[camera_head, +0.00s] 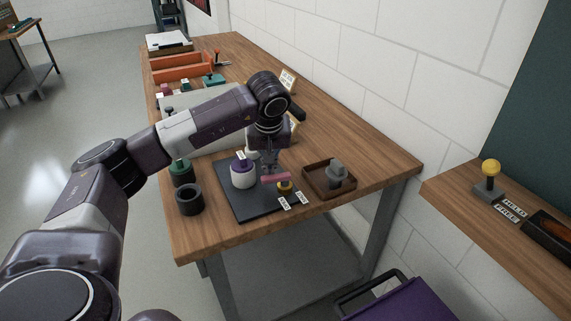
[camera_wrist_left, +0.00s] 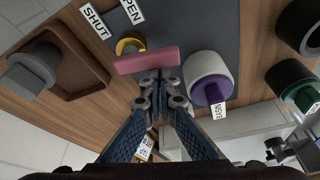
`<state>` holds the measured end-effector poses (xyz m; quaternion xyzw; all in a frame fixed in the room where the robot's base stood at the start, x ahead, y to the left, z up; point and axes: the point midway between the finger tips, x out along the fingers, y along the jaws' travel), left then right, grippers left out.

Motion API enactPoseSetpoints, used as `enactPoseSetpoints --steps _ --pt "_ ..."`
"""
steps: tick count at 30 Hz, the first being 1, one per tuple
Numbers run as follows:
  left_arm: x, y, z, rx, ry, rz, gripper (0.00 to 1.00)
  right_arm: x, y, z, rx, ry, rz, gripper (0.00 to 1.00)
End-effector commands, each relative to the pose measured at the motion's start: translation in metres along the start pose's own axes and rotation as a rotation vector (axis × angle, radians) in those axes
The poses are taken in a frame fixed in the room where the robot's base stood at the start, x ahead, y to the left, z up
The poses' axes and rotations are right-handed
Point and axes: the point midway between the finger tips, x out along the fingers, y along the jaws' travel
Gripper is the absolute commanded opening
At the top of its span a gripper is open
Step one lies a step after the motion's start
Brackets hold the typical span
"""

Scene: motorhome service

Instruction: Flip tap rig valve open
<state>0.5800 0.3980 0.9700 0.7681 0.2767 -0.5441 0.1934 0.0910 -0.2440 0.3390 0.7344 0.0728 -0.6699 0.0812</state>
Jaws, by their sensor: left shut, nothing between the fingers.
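The tap rig is a dark flat plate (camera_head: 250,206) on the wooden bench. On it is a pink valve lever (camera_head: 275,179) over a brass-coloured body (camera_head: 285,188), next to a white cylinder with a purple top (camera_head: 243,174). In the left wrist view the pink lever (camera_wrist_left: 147,60) lies crosswise just ahead of my fingertips, near the SHUT label (camera_wrist_left: 95,22) and the partly cut-off OPEN label (camera_wrist_left: 132,10). My left gripper (camera_head: 268,170) is shut and empty, pointing down close behind the lever; I cannot tell if it touches. My right gripper is out of view.
A brown tray (camera_head: 318,190) with a grey block stands right of the plate. A dark ring (camera_head: 189,199) and a green-topped container (camera_head: 181,171) stand to the left. An orange tray (camera_head: 181,68) is farther back. The front right bench corner is clear.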

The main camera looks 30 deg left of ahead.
Motion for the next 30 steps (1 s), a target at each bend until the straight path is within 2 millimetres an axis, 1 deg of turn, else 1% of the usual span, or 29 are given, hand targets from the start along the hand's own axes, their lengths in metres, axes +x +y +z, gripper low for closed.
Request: enactPoseSetpoints --steps 3,6,13,16,30 --pt "0.000 0.000 0.001 0.010 -0.002 0.004 0.00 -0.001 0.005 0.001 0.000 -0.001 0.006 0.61" --pt "0.000 -0.001 0.002 0.014 -0.002 0.004 0.00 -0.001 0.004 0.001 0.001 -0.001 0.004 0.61" --pt "-0.001 -0.001 0.006 0.016 -0.002 0.006 0.00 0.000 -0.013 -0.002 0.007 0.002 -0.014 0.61" --pt "-0.002 -0.001 0.007 0.017 -0.003 0.006 0.00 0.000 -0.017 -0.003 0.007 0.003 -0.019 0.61" --pt "-0.001 -0.001 0.010 0.022 -0.009 0.005 0.00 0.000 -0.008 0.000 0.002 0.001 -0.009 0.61"
